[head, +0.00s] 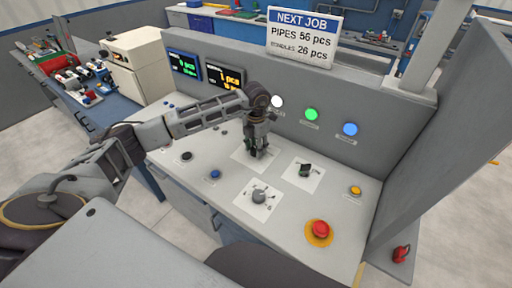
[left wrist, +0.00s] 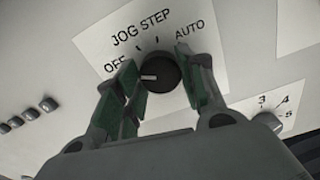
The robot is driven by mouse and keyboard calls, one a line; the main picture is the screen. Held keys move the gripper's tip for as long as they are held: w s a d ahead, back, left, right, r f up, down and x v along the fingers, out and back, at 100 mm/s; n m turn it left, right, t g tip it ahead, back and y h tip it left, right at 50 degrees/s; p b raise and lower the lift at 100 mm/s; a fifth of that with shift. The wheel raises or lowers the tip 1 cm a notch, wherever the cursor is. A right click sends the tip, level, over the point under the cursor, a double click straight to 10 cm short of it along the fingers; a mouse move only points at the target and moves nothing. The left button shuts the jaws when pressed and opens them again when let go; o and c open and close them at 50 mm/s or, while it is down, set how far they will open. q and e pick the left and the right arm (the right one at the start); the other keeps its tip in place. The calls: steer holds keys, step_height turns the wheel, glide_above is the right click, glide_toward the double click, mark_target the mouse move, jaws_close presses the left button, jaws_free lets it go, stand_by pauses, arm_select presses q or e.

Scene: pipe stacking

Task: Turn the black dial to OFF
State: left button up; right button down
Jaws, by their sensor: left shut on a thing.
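The black dial (left wrist: 160,73) sits on a white label plate (left wrist: 92,48) marked OFF, JOG, STEP and AUTO. Its white pointer mark faces left, towards the OFF side. My left gripper (left wrist: 158,80) has its green-padded fingers on either side of the dial and is shut on it. In the head view my left gripper (head: 257,152) points down onto the plate (head: 240,158) and hides the dial. My right gripper is not in view.
A second black dial (head: 305,170) is right of the gripper and a grey dial (head: 258,196) is in front. A red emergency button (head: 319,229) and a yellow button (head: 355,190) are farther right. The grey back panel (head: 300,110) with lit buttons rises behind.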

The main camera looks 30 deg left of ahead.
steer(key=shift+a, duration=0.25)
arm_select(q)
steer(key=o, duration=1)
steer(key=shift+r, duration=0.1)
steer(key=shift+r, duration=5.95)
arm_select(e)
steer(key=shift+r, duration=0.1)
arm_select(q)
steer(key=shift+r+p, duration=5.05)
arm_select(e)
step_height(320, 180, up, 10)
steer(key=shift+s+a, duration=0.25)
